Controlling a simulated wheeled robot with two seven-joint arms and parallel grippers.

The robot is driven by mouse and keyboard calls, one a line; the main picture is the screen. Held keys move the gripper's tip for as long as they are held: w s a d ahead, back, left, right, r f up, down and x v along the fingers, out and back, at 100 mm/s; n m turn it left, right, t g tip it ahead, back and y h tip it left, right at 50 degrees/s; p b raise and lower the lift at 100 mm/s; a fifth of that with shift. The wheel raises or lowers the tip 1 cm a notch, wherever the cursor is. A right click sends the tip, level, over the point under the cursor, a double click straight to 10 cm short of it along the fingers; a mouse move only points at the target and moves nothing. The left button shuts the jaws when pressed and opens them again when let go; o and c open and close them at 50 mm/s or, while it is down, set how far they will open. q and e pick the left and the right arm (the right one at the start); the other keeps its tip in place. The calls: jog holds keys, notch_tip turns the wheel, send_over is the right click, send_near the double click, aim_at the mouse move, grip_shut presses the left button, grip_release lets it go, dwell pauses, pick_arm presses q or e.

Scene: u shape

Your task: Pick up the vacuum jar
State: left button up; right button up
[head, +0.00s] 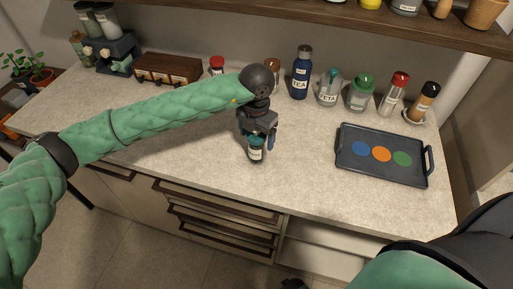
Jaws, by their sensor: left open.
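A small dark jar with a teal lid and a pale label (256,154) stands upright on the counter, and I take it to be the vacuum jar. My left gripper (260,140) points down right above it. Its fingers are open around or close beside the lid, and I cannot tell whether they touch it. The gripper and wrist hide part of the jar's top. My right gripper is out of view.
A dark tray with coloured dots (350,171) lies on the right. Behind stand a blue bottle (301,82), a green-lidded glass jar (359,98) and other containers. A wooden box (167,68) is at the back left. A shelf (400,27) overhangs the rear. The front counter is clear.

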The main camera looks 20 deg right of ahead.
pick_arm(q)
jog(key=c, duration=1.5)
jog(key=shift+r, duration=0.1)
